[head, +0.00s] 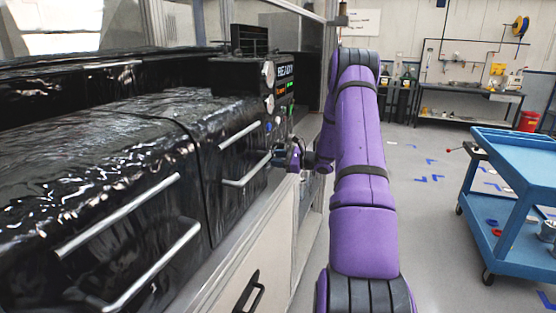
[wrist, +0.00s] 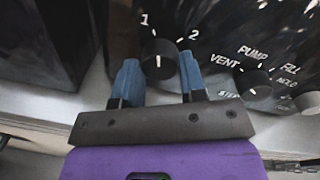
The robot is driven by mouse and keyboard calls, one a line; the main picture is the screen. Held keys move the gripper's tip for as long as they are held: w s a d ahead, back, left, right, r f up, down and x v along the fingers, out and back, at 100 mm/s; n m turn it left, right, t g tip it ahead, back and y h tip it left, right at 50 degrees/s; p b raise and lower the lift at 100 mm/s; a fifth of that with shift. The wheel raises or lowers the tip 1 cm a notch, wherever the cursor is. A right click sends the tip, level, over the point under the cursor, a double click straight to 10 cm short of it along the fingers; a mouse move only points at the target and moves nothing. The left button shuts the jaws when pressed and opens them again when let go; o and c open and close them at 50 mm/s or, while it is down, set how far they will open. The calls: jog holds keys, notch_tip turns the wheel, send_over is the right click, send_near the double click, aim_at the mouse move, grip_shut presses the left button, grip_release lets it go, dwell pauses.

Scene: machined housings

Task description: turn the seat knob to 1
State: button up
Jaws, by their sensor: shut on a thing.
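The knob marked 1 and 2 (wrist: 158,50) is round and black, on a black panel in the wrist view. The 1 is at its upper left and the 2 at its upper right, each with a white tick. A short white line stands about upright on the knob's face; I cannot tell which end points. No seat label is readable. My gripper (wrist: 157,68) is shut on this knob, a blue finger on each side. In the head view my gripper (head: 282,156) is at the right end of the black machine, and the knob cannot be made out.
In the wrist view a second black knob (wrist: 256,84), marked VENT, PUMP and FILL among others, sits close right of my fingers. In the head view metal handle bars (head: 245,172) stick out near my gripper. A blue cart (head: 515,160) stands on the right, with open floor between.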

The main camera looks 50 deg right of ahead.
jog(key=shift+n, duration=1.1)
jog(key=o, duration=0.9)
jog(key=shift+s, duration=0.1)
jog(key=v, duration=1)
jog(key=shift+s, duration=0.35)
